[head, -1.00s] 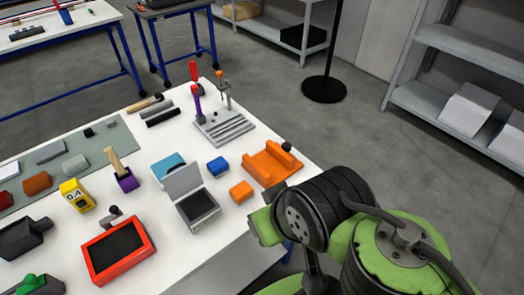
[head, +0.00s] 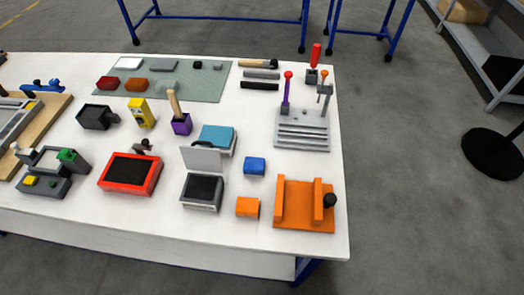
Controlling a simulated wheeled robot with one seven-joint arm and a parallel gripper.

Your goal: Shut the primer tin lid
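The likely primer tin is a grey box (head: 202,207) with a dark inside, standing near the front middle of the white table in the head view. Its pale grey lid (head: 201,159) is open, standing up and leaning back at the rear edge. The lid partly hides a blue-topped box (head: 218,138) behind it. My gripper is not in view.
A red tray (head: 131,188) stands left of the tin. A blue block (head: 254,166), an orange block (head: 247,207) and an orange fixture (head: 297,222) stand to its right. A grey slotted fixture (head: 302,142) is behind. The table's front strip (head: 180,232) is clear.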

